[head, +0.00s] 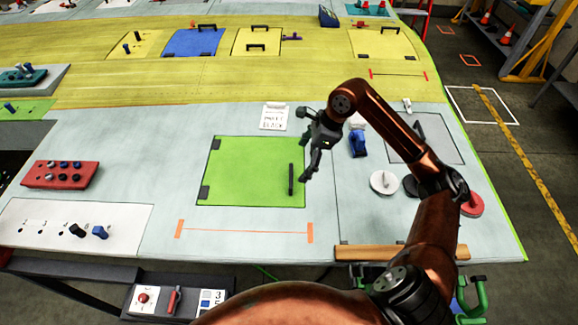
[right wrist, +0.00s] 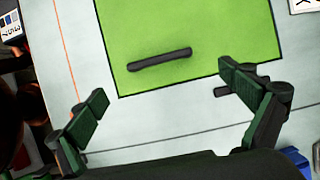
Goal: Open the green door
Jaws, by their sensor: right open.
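The green door (head: 245,172) lies flat and shut in the pale panel in the head view, with dark hinges on its left edge. Its black bar handle (head: 291,179) stands near the right edge. In the right wrist view the door (right wrist: 225,30) fills the upper middle, with the handle (right wrist: 160,59) near its lower edge. My right gripper (head: 309,176) is open and empty, just right of the handle in the head view. In the wrist view the handle lies ahead of and between the spread fingers (right wrist: 165,98), apart from both. My left gripper is not in view.
A white printed card (head: 275,117) lies behind the door. A blue tool (head: 358,142), a white disc (head: 383,182) and a red disc (head: 472,205) sit to the right. A red block with knobs (head: 62,174) is at left. A wooden bar (head: 360,252) lies at the front edge.

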